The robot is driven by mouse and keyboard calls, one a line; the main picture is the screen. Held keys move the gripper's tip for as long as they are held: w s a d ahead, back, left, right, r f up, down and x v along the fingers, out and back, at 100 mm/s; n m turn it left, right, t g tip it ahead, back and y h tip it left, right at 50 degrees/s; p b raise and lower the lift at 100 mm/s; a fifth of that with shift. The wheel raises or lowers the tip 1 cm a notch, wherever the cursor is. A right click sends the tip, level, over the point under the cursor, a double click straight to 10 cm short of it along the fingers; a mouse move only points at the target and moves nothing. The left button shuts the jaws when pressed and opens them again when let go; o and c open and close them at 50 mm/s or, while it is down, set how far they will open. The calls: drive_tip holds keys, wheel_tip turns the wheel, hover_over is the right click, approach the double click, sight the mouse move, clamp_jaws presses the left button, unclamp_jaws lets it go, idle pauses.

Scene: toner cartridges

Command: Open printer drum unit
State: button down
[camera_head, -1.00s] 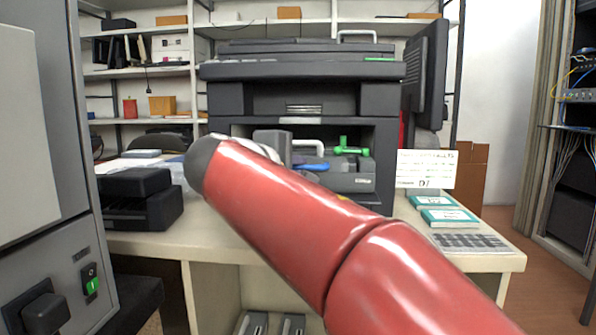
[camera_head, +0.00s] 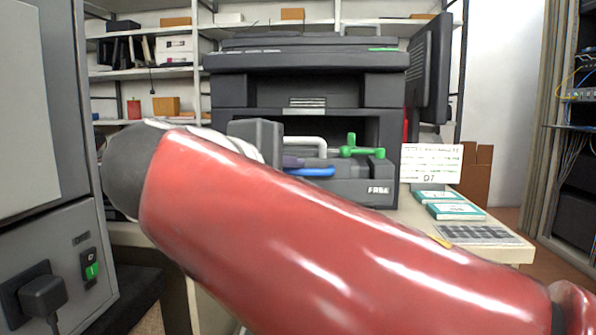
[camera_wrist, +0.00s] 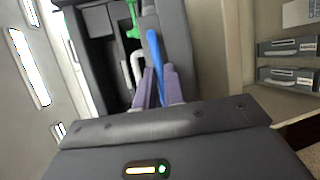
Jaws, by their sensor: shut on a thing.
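The printer (camera_head: 300,92) stands on the table with its front bay open. The dark grey drum unit (camera_head: 365,193) sticks out of the bay towards me; the wrist view shows it too (camera_wrist: 180,48). It has a blue lever (camera_head: 316,172), a white handle (camera_head: 305,142) and a green lever (camera_head: 352,150). My gripper (camera_wrist: 158,78) is shut on the blue lever (camera_wrist: 155,45), which lies between its purple fingers. My red arm hides the unit's lower left.
A sign card (camera_head: 431,163), teal boxes (camera_head: 448,206) and a keyboard-like panel (camera_head: 475,234) are on the table at right. A grey cabinet (camera_head: 50,240) stands close at left. Cartridge boxes (camera_wrist: 288,47) sit on a shelf below the table.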

drive_tip(key=shift+f, duration=0.1)
drive_tip(key=c, duration=1.5)
unclamp_jaws()
drive_tip(key=shift+s, duration=0.1)
drive_tip(key=p+v, duration=0.1)
drive_tip(key=v, duration=0.6)
drive_tip(key=shift+s+a, duration=0.2)
